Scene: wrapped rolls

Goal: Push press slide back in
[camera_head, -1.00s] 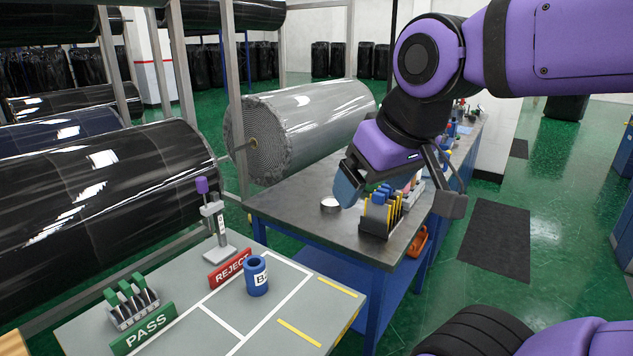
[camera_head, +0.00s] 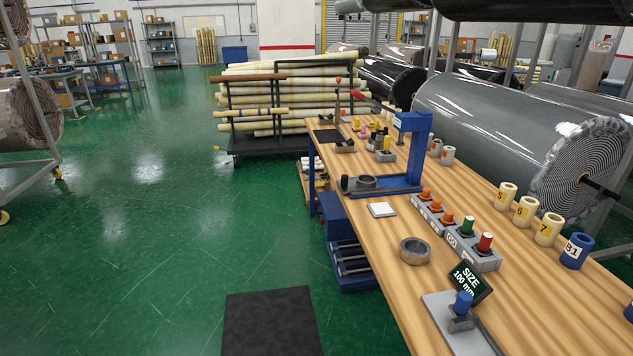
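A blue press (camera_head: 418,148) stands on the wooden workbench (camera_head: 395,262), with an upright column and a head reaching left at the top. A low blue base with a dark slide-like plate (camera_head: 349,188) extends left from the column toward the bench's left edge. A grey ring (camera_head: 367,182) sits on this low part, left of the column. How far the slide is out is hard to tell at this size. My gripper and arm are not in view.
Green floor (camera_head: 180,230) left of the bench is open, with a dark mat (camera_head: 270,322).

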